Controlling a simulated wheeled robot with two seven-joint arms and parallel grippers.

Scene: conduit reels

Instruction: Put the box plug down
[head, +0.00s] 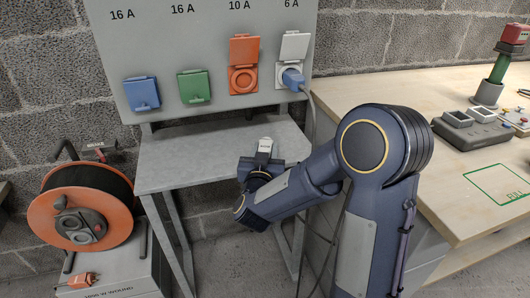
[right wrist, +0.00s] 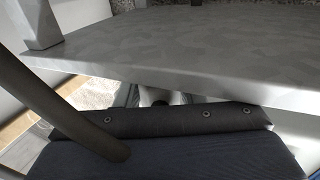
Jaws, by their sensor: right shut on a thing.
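My right gripper (head: 263,161) is over the front part of the grey shelf (head: 190,155) below the socket panel. It is shut on a small pale grey piece (head: 265,145), which I take to be the box plug; the gripper hides most of it. I cannot tell whether the piece touches the shelf. My left gripper is not in view.
The panel (head: 210,70) has blue, green, orange and white sockets; a blue plug (head: 292,78) with a grey cable sits in the 6 A one. An orange reel (head: 115,222) stands at left, an orange plug (head: 84,281) below it. A wooden bench (head: 370,92) with devices is at right.

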